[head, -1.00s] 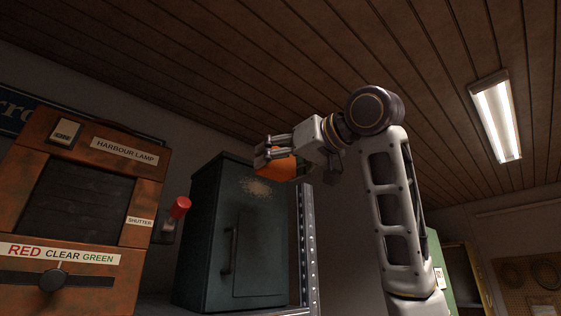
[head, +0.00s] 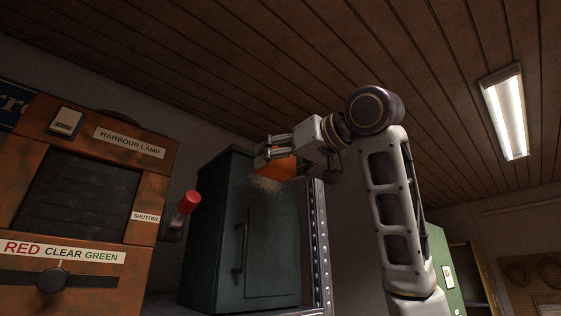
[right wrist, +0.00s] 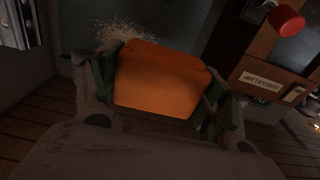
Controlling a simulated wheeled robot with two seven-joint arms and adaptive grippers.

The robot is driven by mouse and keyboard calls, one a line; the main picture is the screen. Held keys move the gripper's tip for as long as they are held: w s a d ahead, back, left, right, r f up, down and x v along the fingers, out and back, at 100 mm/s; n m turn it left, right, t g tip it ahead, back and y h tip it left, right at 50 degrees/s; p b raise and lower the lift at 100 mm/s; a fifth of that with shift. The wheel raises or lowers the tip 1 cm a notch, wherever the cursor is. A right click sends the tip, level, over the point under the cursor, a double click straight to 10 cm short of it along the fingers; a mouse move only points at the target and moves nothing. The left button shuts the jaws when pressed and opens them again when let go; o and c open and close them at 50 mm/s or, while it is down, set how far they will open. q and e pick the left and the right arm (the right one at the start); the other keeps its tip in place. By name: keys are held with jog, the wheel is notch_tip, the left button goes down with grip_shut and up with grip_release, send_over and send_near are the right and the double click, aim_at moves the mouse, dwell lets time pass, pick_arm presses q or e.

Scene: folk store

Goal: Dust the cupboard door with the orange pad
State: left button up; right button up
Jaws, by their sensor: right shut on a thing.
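The dark green cupboard (head: 228,250) stands on a shelf in the middle of the head view. Its shut door (head: 272,235) faces me, with a vertical handle (head: 240,248) at its left side. A pale dusty patch (head: 270,184) shows high on the door; the patch shows in the right wrist view (right wrist: 125,28) too. My right gripper (head: 268,152) is shut on the orange pad (head: 281,168) by the door's upper part, partly covering the patch. The pad fills the space between the fingers in the right wrist view (right wrist: 160,80). I cannot tell whether it touches the door. My left gripper is out of view.
An orange-brown harbour lamp box (head: 150,185) stands left of the cupboard. A red knob (head: 189,202) sits between them. A perforated metal upright (head: 320,245) rises just right of the cupboard. A lit ceiling lamp (head: 506,112) hangs at the right.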

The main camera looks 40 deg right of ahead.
aim_at(285, 189)
jog(key=shift+w+a+p, duration=0.2)
jog(key=shift+w+p, duration=0.35)
jog(key=shift+w, duration=2.35)
jog(key=shift+w+a, duration=0.1)
jog(key=shift+w, duration=0.85)
jog(key=shift+w+d, duration=0.15)
jog(key=shift+d, duration=1.9)
jog(key=shift+d, duration=0.1)
jog(key=shift+w+d, duration=0.2)
jog(key=shift+d, duration=1.65)
jog(key=shift+d, duration=0.15)
jog(key=shift+w+d, duration=0.15)
jog(key=shift+d, duration=1.75)
